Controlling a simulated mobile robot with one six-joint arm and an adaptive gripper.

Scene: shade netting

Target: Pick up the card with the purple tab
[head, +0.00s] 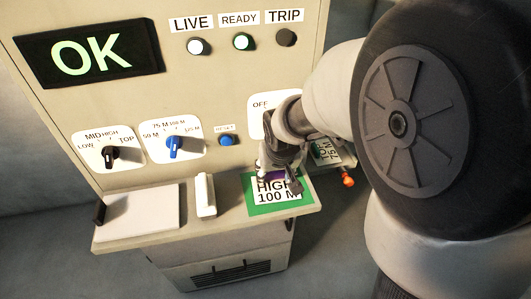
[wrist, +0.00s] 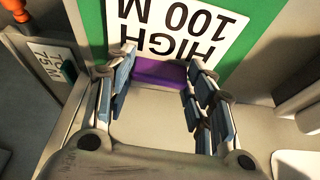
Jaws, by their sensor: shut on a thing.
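The card with the purple tab (wrist: 160,73) has a green border and a white face reading "HIGH 100 M". In the head view the card (head: 262,207) is at the right part of the console ledge. My gripper (head: 280,178) is over its back edge, where a bit of purple shows. In the wrist view my gripper (wrist: 160,66) has one finger on each side of the purple tab and is shut on it. Whether the card is clear of the ledge cannot be told.
A second card (head: 324,152) reading "TOP 75 M" stands to the right, near an orange knob (head: 347,180). A white block (head: 204,194) and a white pad (head: 143,211) are on the ledge (head: 180,238) to the left. The panel (head: 220,90) with dials and lamps rises behind.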

